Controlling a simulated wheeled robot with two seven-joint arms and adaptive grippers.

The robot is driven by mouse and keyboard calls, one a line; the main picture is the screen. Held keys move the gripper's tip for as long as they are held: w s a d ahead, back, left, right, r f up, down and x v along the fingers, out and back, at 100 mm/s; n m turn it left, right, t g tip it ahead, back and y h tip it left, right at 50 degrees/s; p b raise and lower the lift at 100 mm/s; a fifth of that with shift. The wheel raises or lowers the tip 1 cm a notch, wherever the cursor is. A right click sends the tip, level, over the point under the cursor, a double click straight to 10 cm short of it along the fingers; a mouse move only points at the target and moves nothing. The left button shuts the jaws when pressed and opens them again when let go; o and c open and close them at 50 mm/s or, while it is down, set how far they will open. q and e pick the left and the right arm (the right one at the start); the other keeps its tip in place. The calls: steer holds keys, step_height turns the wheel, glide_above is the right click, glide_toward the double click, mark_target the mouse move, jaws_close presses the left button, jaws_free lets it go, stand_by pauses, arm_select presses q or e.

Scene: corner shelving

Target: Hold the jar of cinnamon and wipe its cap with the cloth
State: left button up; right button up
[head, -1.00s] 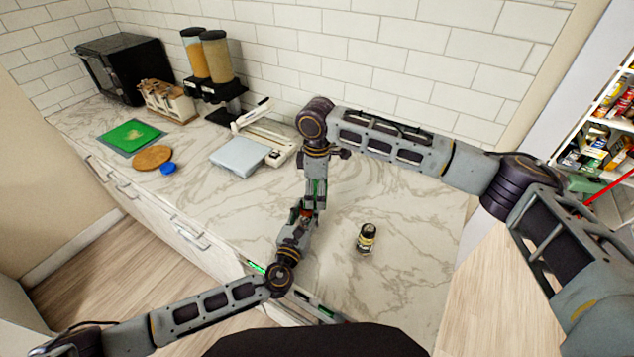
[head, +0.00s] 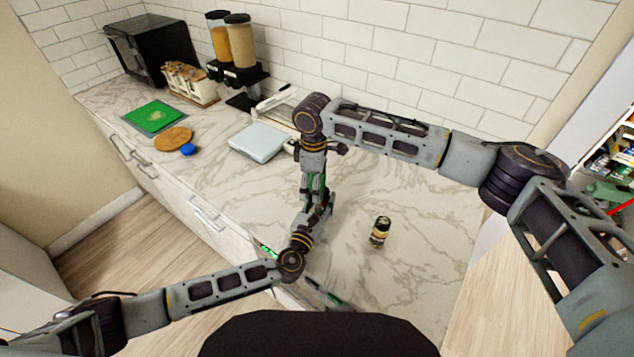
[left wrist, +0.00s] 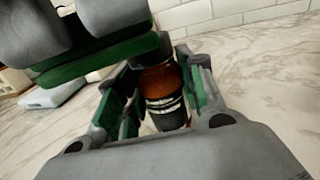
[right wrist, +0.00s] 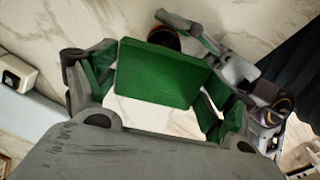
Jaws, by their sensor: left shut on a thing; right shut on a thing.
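My left gripper (left wrist: 160,112) is shut on a reddish-brown jar (left wrist: 165,88) with a black label; its print is unreadable, but I take it as the cinnamon. Its dark cap (left wrist: 164,47) is partly covered in the left wrist view. My right gripper (right wrist: 153,105) is shut on a flat green square (right wrist: 160,74), apparently the cloth, which lies against or very near the cap. In the right wrist view this square hides most of the jar. In the head view my left gripper (head: 318,215) and right gripper (head: 315,186) meet above the counter, and the jar is mostly hidden.
A second small jar (head: 380,231) with a dark cap stands upright on the marble counter (head: 425,215), right of the grippers. A grey scale (head: 258,142), a brown round board (head: 173,139), a green board (head: 154,116) and dispensers (head: 233,48) stand left. The counter's right side is mostly clear.

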steer(key=shift+d, duration=2.75)
step_height(320, 180, up, 8)
arm_select(q)
steer(key=o, duration=1.2)
steer(key=shift+c, duration=0.2)
steer(key=shift+s, duration=0.1)
steer(key=shift+v, duration=5.9)
